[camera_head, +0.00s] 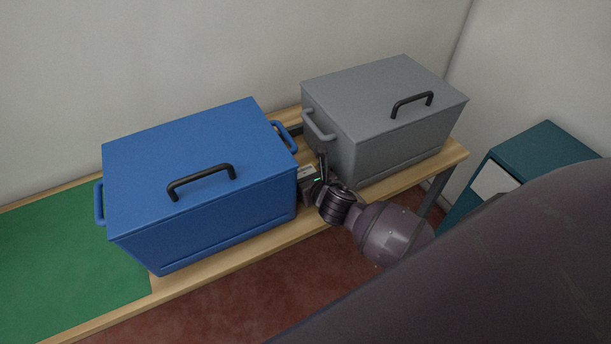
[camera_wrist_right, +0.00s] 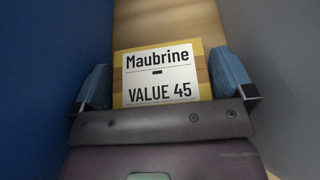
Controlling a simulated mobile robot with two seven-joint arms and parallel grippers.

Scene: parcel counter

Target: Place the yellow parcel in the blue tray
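The yellow parcel (camera_wrist_right: 160,76) has a white label reading "Maubrine" and "VALUE 45". It is in the gap between the blue box and the grey box, over the wooden counter. In the head view only a small part of the parcel (camera_head: 306,171) shows beside my right gripper (camera_head: 315,180). In the right wrist view my right gripper (camera_wrist_right: 164,84) has one finger along each side of the parcel; I cannot tell whether they press on it. No open blue tray is in view, only a lidded blue box. My left gripper is not in view.
The blue box (camera_head: 200,165) with black and blue handles stands left of my right gripper. The grey box (camera_head: 390,105) stands close on its right. A green mat (camera_head: 60,270) covers the counter's left part, clear in front. A teal case (camera_head: 540,150) stands at right.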

